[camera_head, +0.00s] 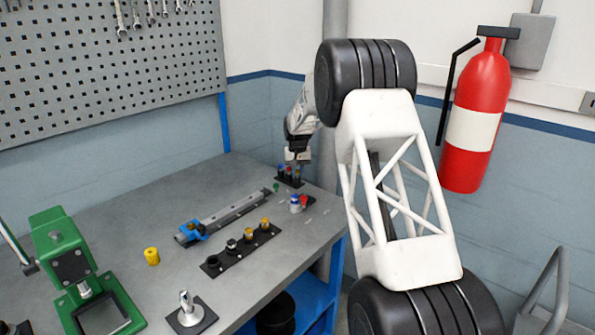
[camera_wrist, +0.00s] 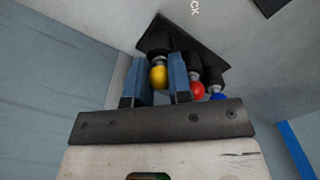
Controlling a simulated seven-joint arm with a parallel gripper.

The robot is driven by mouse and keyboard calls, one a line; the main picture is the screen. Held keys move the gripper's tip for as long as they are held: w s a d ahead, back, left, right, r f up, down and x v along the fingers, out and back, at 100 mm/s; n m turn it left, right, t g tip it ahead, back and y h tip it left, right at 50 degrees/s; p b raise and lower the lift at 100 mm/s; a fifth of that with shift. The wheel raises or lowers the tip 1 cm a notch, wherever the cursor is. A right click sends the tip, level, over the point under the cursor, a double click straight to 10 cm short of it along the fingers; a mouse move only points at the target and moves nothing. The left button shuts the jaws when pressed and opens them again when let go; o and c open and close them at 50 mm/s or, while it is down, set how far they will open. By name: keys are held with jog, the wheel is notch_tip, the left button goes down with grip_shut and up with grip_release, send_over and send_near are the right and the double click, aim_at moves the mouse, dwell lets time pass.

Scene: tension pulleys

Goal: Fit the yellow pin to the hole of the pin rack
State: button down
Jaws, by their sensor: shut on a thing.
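The yellow pin (camera_wrist: 158,76) has a round yellow head. It sits between the two blue fingers of my gripper (camera_wrist: 160,79) in the wrist view, and the gripper is shut on it. The black pin rack (camera_wrist: 212,44) lies just beyond the fingertips. The pin lines up with the rack's row at its left end in that view. Its lower end is dark against the rack, so I cannot tell how deep it sits. In the head view my gripper (camera_head: 297,157) is over the pin rack (camera_head: 292,184) at the table's far corner, and the yellow pin is hard to make out.
A red pin (camera_wrist: 197,90) and a blue pin (camera_wrist: 218,97) stand beside the right finger. In the head view, a blue-and-red item (camera_head: 297,204), a rail (camera_head: 225,213) and a black strip with several pegs (camera_head: 240,250) lie nearer. A wall stands behind.

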jog(key=shift+f, duration=0.55)
dwell(0.9)
jog(key=c, duration=0.9)
grip_release()
jog(key=shift+c, duration=0.2)
jog(key=shift+r, duration=0.15)
jog(key=shift+r, duration=5.25)
jog(key=shift+d+r, duration=0.15)
jog(key=shift+r, duration=0.1)
jog(key=w+d+f, duration=0.2)
jog(key=d+f, duration=0.6)
jog(key=f, duration=0.1)
jog(key=w+d+f, duration=0.2)
jog(key=d+f, duration=0.7)
jog(key=shift+w+f, duration=0.3)
jog(key=shift+d, duration=0.1)
